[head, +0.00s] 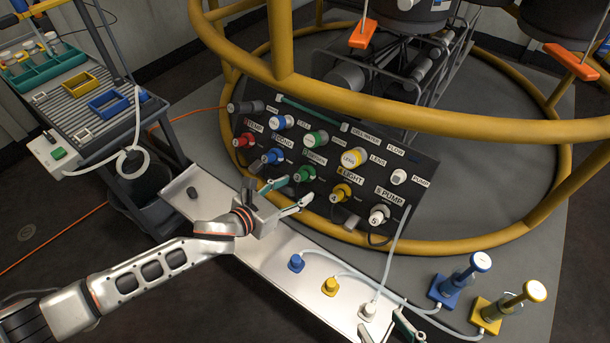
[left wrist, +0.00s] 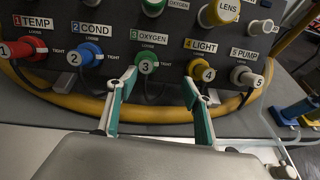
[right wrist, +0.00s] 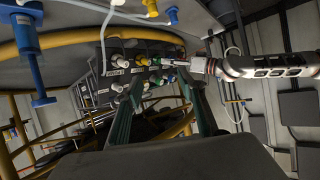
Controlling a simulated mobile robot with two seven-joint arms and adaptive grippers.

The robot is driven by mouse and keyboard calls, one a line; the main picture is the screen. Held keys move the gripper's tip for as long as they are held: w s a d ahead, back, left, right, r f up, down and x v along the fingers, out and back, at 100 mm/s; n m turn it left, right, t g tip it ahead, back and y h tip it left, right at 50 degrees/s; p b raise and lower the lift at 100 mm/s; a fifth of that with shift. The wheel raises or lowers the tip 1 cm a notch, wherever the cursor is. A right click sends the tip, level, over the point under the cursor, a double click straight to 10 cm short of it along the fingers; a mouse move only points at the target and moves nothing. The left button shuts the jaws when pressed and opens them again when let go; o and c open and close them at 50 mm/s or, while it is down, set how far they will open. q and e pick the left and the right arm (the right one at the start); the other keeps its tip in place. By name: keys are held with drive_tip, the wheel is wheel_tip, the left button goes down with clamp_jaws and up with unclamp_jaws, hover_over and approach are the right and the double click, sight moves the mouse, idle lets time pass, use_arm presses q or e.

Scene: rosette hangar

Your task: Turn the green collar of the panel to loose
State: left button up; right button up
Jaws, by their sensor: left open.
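The panel (head: 290,130) is a dark tilted board with two rows of coloured fittings. The green collar (head: 303,173), numbered 3 under the OXYGEN label, sits in its lower row. It also shows in the left wrist view (left wrist: 146,64), with "loose" printed above it and "tight" to its right. My left gripper (head: 288,195) is open and empty in front of the collar. In the left wrist view (left wrist: 158,88) its left finger is just below and left of the collar, its right finger near the yellow collar. My right gripper (right wrist: 160,85) is open, with empty space between its fingers.
The red (left wrist: 20,50), blue (left wrist: 85,54), yellow (left wrist: 202,71) and white (left wrist: 244,76) collars flank the green one. A yellow tubular frame (head: 350,100) rings the panel. Plugs with hoses stand on the pale shelf (head: 265,262) below. Blue and yellow pumps stand at lower right.

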sight(303, 175)
use_arm(q)
drive_tip(key=shift+w+a+m, duration=0.3)
drive_tip(key=shift+w+a, duration=0.1)
drive_tip(key=shift+w, duration=0.15)
drive_tip(key=shift+w+a+m, duration=0.3)
drive_tip(key=shift+w+a, duration=0.05)
drive_tip(key=shift+w, duration=0.2)
drive_tip(key=shift+y, duration=0.3)
drive_tip(key=b+x, duration=0.3)
drive_tip(key=x, duration=0.3)
drive_tip(key=shift+w+d+f, duration=0.15)
drive_tip(key=shift+d+f, duration=0.05)
drive_tip(key=shift+f, duration=0.15)
drive_tip(key=shift+w+d, duration=0.15)
drive_tip(key=shift+w, duration=0.1)
drive_tip(key=shift+w+d+r, duration=0.1)
drive_tip(key=shift+w+r, duration=0.1)
drive_tip(key=shift+w, duration=0.05)
use_arm(e)
drive_tip(key=a+m, duration=0.1)
drive_tip(key=s+a+m, duration=0.1)
drive_tip(key=a+f+m+y, duration=0.1)
drive_tip(key=a, duration=0.1)
drive_tip(key=shift+s, duration=0.25)
use_arm(q)
drive_tip(key=c, duration=1.1)
